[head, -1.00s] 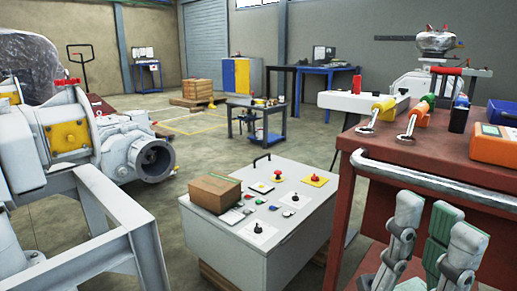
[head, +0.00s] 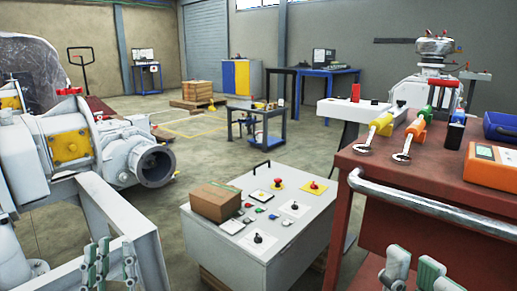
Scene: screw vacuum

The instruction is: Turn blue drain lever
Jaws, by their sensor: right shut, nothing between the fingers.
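I cannot make out a blue drain lever in the head view. The large grey machine (head: 32,165) stands at the left, with a yellow plate (head: 70,147), a red handle (head: 69,91) on top and a round open flange (head: 155,166). My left gripper (head: 108,266) is at the bottom left, in front of the machine's grey frame; its fingers point up and their opening is unclear. My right gripper (head: 412,270) is at the bottom right, in front of the red workbench (head: 400,205). It is shut and empty, its lower part cut off by the picture edge.
A white control cabinet (head: 285,240) with buttons stands between my grippers, carrying a cardboard box (head: 215,202). Open floor lies behind the cabinet.

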